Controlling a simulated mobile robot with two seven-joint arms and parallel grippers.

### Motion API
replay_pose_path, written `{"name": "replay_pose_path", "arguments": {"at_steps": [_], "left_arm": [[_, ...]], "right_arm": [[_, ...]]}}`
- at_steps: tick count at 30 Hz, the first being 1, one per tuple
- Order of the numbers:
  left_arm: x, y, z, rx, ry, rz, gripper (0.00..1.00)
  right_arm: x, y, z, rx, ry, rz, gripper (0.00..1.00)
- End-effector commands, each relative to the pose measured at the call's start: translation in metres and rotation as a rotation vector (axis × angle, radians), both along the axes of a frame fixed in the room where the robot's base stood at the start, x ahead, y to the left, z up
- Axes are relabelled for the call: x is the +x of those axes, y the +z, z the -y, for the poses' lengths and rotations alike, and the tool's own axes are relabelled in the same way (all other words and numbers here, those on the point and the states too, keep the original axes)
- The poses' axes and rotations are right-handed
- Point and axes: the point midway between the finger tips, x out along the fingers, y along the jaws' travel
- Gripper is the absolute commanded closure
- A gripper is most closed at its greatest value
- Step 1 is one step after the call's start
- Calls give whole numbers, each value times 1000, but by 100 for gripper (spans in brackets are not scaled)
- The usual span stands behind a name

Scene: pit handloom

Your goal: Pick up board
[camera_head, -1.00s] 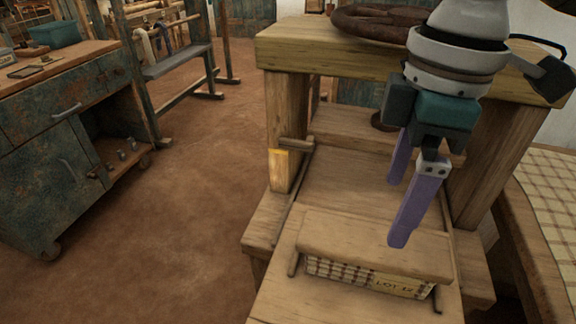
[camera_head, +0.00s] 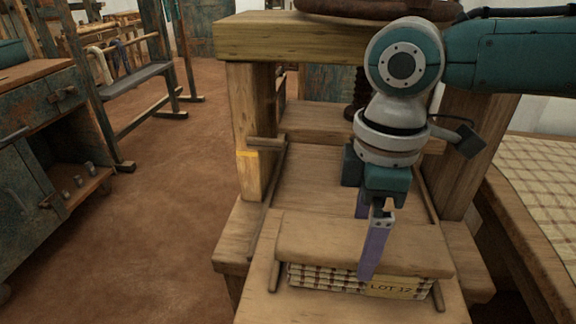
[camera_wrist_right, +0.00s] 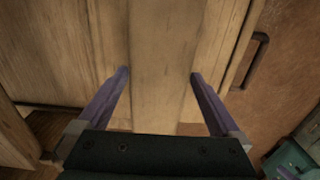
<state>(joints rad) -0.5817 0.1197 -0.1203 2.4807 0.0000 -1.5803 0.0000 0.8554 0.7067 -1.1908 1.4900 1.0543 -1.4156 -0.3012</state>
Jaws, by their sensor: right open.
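The board (camera_head: 325,245) is a plain wooden plank lying flat on a folded checked cloth stack (camera_head: 330,279) with a "LOT 12" label. My right gripper (camera_head: 367,245) is above it, pointing down and open, with purple fingers. The near finger hangs in front of the board's near edge; the far finger is mostly hidden. In the right wrist view the board (camera_wrist_right: 162,50) runs between the two spread fingers of the gripper (camera_wrist_right: 159,75), with a gap on each side.
The stack sits on a wooden press bed, with a post (camera_head: 249,125) at left and a thick top beam (camera_head: 290,40) close behind my right arm. A checked cloth (camera_head: 545,180) lies on a table at right. Floor (camera_head: 150,220) at left is clear.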

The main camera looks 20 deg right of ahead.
Motion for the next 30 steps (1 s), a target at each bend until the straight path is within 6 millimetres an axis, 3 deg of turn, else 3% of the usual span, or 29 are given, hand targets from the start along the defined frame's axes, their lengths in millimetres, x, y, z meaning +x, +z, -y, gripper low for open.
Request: {"name": "replay_pose_path", "arguments": {"at_steps": [6,26,30], "left_arm": [[0,0,0,0,0,0,28],[1,0,0,1,0,1,28],[1,0,0,1,0,1,28]], "right_arm": [[0,-1,0,-1,0,1,0],[0,-1,0,-1,0,1,74],[0,0,0,0,0,1,76]]}}
